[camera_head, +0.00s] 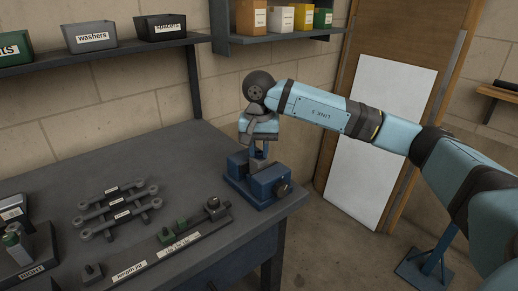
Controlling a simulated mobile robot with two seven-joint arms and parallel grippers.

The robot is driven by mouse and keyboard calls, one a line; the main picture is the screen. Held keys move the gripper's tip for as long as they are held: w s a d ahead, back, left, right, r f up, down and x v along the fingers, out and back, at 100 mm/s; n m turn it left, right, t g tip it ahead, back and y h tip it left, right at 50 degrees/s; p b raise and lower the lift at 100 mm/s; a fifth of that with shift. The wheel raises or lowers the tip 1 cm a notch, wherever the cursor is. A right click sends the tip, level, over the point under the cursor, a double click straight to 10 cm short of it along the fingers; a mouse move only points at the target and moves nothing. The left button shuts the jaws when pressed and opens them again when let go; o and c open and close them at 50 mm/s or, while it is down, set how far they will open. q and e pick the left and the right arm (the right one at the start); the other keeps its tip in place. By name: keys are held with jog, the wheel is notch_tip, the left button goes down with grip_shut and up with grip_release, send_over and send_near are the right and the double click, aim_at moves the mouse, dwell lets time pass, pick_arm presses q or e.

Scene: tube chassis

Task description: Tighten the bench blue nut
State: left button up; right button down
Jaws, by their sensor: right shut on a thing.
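A blue vise-like block (264,189) stands at the right corner of the grey bench (195,150). My right arm reaches in from the right, and my right gripper (259,147) points down directly over the block. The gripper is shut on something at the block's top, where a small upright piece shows. The blue nut itself is hidden or too small to make out. My left gripper is not in view.
Labelled linkage bars (119,211) and a long tray (172,240) with small parts lie on the bench. Bins stand on the shelf (110,49) behind. A white panel (380,140) leans against the door, and a blue stand (428,268) is on the floor.

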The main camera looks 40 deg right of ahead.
jog(key=m, duration=0.4)
jog(key=shift+p, duration=0.4)
jog(key=m, duration=0.3)
jog(key=shift+m+p, duration=0.3)
jog(key=shift+p, duration=0.05)
jog(key=m+p, duration=0.1)
jog(key=m, duration=0.3)
jog(key=shift+m, duration=0.3)
jog(key=m, duration=0.3)
jog(key=shift+r+m+p, duration=0.1)
jog(key=shift+m+p, duration=0.2)
jog(key=shift+p, duration=0.05)
jog(key=m+p, duration=0.1)
jog(key=m, duration=0.5)
jog(key=shift+w, duration=0.1)
jog(key=m+p, duration=0.1)
jog(key=m, duration=0.2)
jog(key=shift+d+r+m, duration=0.1)
jog(key=shift+m, duration=0.2)
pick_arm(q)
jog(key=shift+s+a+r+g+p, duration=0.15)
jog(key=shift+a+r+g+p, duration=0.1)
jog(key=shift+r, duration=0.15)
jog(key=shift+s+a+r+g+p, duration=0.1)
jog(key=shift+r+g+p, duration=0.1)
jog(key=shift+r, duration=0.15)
pick_arm(e)
jog(key=shift+m, duration=1.2)
